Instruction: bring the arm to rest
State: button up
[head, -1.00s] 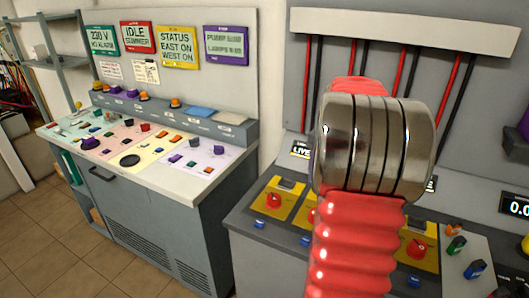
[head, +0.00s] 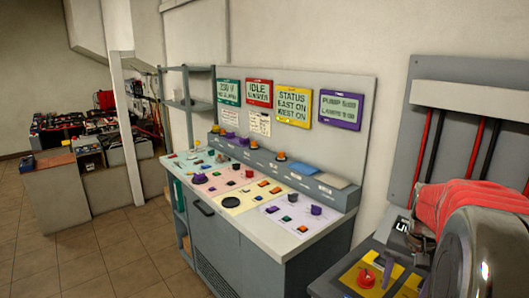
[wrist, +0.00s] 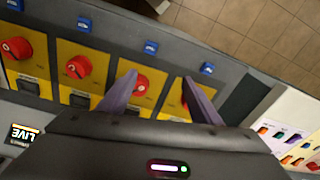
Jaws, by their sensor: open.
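My arm, with a red ribbed sleeve and a metal joint, shows at the right edge of the head view. My gripper (wrist: 165,97) is in the wrist view, its two purple-grey fingers apart with nothing between them. It is over a grey panel (wrist: 110,25) with yellow plates and red rotary knobs. One red knob (wrist: 142,84) shows between the fingers, and another (wrist: 188,100) is partly hidden by the right finger. I cannot tell how far the fingertips are from the panel.
A grey control desk (head: 262,237) with coloured buttons and knobs stands left of the panel. Signs (head: 293,105) hang above it. A shelf rack (head: 188,103) and a battery bench (head: 62,190) are further left. The tiled floor (head: 110,262) in front is clear.

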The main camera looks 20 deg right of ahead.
jog(key=s+a+r+n+t, duration=0.1)
jog(key=s+a+r+n, duration=0.1)
jog(key=a, duration=0.9)
jog(key=s+a+r+n+t, duration=0.1)
jog(key=a+n, duration=0.4)
jog(key=a, duration=0.5)
jog(key=s+a+r+n+t, duration=0.2)
jog(key=a+r+n+t, duration=0.1)
jog(key=a, duration=0.8)
jog(key=shift+s+a+n, duration=0.35)
jog(key=shift+n, duration=0.15)
jog(key=shift+c, duration=0.6)
